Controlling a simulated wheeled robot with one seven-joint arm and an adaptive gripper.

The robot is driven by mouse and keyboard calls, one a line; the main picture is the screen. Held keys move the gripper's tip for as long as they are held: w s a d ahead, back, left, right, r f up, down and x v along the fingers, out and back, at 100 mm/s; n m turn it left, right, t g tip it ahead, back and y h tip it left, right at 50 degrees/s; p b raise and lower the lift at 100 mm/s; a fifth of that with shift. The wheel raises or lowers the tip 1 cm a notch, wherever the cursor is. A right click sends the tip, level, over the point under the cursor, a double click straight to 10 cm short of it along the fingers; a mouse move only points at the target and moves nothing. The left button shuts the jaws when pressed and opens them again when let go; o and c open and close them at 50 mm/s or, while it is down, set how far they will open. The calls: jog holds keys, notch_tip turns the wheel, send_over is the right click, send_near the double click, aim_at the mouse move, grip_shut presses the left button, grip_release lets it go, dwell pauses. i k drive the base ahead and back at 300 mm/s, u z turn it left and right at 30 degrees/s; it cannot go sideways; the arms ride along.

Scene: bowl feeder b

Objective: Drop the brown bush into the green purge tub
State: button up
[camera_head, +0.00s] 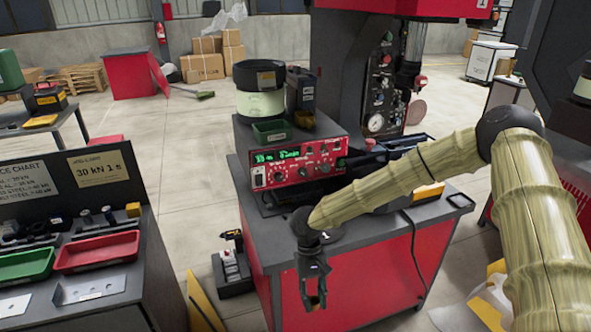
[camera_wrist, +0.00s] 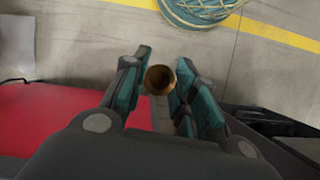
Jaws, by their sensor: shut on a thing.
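My gripper (camera_head: 314,298) points down in front of the red-sided bench in the head view. In the wrist view my gripper (camera_wrist: 158,92) has its teal-padded fingers on both sides of the brown bush (camera_wrist: 159,79), a short round piece with a dark bore, and is shut on it. The bush cannot be made out in the head view. A small green tub (camera_head: 272,132) sits on the bench's raised part, in front of the feeder bowl, above and to the left of my gripper; its inside is mostly hidden. It does not show in the wrist view.
A red control box (camera_head: 300,161) stands below the tub. The pale-banded feeder bowl (camera_head: 260,103) and a dark container (camera_head: 300,88) stand behind it. A green tray (camera_head: 24,264) and a red tray (camera_head: 97,251) lie on the left bench. A coiled hose (camera_wrist: 200,10) lies on the floor.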

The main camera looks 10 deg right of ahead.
aim_at(278, 137)
jog(key=z, duration=3.1)
jog(key=k, duration=1.8)
jog(key=u, duration=2.2)
jog(key=i, duration=1.15)
